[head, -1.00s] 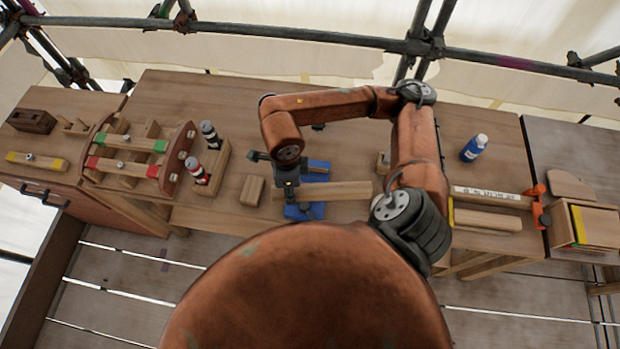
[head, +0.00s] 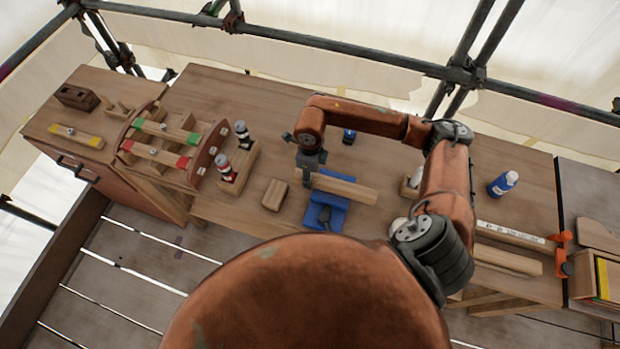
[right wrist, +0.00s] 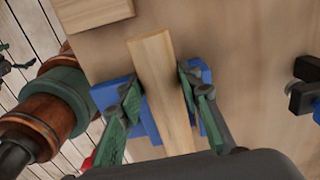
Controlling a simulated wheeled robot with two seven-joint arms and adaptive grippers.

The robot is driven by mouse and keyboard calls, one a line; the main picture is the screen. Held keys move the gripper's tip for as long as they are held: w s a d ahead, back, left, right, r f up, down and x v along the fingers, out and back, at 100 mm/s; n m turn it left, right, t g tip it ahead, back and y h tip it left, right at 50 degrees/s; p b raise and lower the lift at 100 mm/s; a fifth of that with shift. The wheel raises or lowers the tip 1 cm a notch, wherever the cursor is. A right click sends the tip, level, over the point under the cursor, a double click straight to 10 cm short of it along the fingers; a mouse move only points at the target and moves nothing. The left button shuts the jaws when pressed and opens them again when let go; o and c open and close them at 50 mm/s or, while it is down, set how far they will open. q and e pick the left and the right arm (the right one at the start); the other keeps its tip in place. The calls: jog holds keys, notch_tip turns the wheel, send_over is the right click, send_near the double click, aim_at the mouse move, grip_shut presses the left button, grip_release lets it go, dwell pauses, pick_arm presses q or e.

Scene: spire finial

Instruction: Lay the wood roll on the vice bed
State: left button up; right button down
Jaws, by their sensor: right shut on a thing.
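The wood roll (head: 345,189) is a long pale wooden bar. It lies across the blue vice (head: 325,213) in the head view, with blue showing on both sides of it. I cannot tell whether it rests on the bed or hangs just above it. My right gripper (head: 309,177) is at the roll's left end. In the right wrist view, the roll (right wrist: 163,90) runs between the two fingers of my right gripper (right wrist: 160,95), which is shut on it. The blue vice (right wrist: 110,94) shows beneath. My left gripper is out of view.
A small wooden block (head: 274,195) and a holder with bottles (head: 235,165) stand left of the vice. A blue bottle (head: 503,184) stands to the right, near a white labelled bar (head: 512,236). A rack (head: 165,150) is at the left.

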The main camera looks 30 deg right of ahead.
jog(key=shift+w+d+f, duration=0.15)
jog(key=shift+w+f, duration=0.15)
jog(key=shift+f, duration=0.1)
jog(key=shift+f+p, duration=0.35)
jog(key=shift+f, duration=1.35)
jog(key=shift+f, duration=0.1)
jog(key=c, duration=1.4)
grip_release()
notch_tip(320, 180, up, 12)
jog(key=shift+r+b, duration=0.15)
jog(key=shift+b, duration=0.4)
